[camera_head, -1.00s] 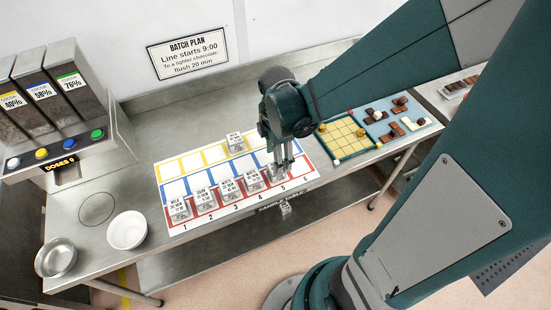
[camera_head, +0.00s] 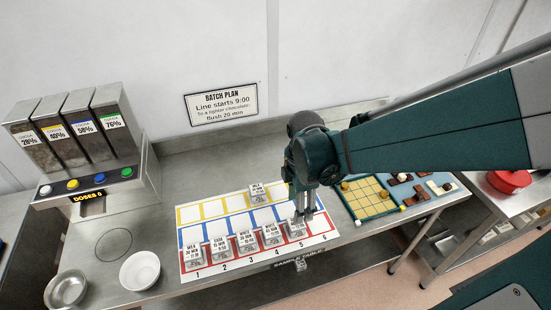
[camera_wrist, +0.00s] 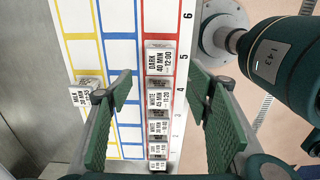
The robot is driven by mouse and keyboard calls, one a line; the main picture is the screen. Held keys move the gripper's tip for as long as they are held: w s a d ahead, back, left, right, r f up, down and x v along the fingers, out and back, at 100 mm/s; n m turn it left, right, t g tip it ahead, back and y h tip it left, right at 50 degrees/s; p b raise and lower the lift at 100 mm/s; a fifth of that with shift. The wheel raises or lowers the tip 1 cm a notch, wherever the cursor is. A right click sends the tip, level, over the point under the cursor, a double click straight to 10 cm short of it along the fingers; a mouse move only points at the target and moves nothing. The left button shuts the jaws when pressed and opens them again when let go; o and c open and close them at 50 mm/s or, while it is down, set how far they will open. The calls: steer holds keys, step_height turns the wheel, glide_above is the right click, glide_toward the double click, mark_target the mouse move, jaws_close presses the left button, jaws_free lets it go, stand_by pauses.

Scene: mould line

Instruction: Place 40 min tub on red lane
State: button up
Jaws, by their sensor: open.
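The 40 min tub (camera_wrist: 160,57), a small grey tub labelled "DARK 40 MIN 12:00", stands upright on the red lane (camera_wrist: 178,35) beside number 5. It also shows at the fifth place of the front row in the head view (camera_head: 297,229). My gripper (camera_wrist: 163,82) is open, with one green finger pad on each side of the row of tubs and a gap to the 40 min tub. In the head view my gripper (camera_head: 304,215) is just above and behind that tub, partly in front of it.
Several other labelled tubs (camera_head: 246,240) stand on red places 1 to 4. One tub (camera_head: 257,192) stands on the yellow lane. Red place 6 (camera_head: 322,224) is empty. A chocolate tray (camera_head: 365,200) lies close on the right; bowls (camera_head: 140,270) stand at left.

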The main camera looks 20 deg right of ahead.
stand_by(0.3)
steer(key=s+a+r+m+t, duration=0.1)
steer(key=s+r+m+t, duration=0.1)
steer(key=r+m, duration=0.6)
steer(key=s+a+r+m+t, duration=0.1)
steer(key=s+r+m+t, duration=0.2)
steer(key=m, duration=0.7)
step_height(320, 180, up, 5)
steer(key=shift+f+t, duration=0.15)
steer(key=shift+t, duration=0.95)
